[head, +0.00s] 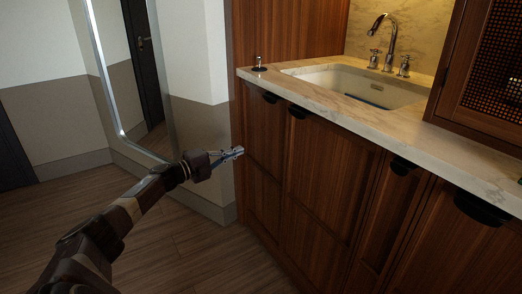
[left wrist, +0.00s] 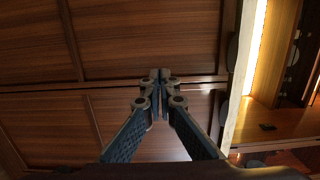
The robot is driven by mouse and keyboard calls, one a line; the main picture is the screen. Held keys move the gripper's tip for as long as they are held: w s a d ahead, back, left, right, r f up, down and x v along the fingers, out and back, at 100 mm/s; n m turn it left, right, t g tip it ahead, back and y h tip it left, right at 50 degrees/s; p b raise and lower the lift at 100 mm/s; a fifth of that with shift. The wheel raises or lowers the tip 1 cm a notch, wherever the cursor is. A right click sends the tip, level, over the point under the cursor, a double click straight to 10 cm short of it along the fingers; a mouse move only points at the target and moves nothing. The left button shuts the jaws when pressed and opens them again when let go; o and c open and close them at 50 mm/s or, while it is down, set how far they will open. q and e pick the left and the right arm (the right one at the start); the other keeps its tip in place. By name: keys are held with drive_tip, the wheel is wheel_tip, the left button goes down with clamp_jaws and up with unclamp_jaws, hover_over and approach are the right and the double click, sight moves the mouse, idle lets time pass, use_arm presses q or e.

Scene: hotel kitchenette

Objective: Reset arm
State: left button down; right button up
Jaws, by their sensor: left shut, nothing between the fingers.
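My left arm comes in from the lower left in the head view, stretched out over the floor. Its gripper (head: 232,153) points at the left end of the wooden cabinet (head: 325,170). In the left wrist view the two fingers of this gripper (left wrist: 160,76) meet at their tips, with nothing between them. Wooden cabinet panels (left wrist: 140,40) fill much of that view behind the fingers. I cannot tell whether the fingertips touch the cabinet. My right gripper is not in view.
A pale marble counter (head: 345,118) tops the cabinet, with a white sink (head: 400,95) and a metal tap (head: 385,35). Dark handles (head: 482,209) stick out below the counter edge. A tall mirror (head: 135,75) stands at the left wall. The wooden floor (head: 190,255) is clear.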

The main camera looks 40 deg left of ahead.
use_arm(q)
drive_tip(key=shift+a, duration=0.1)
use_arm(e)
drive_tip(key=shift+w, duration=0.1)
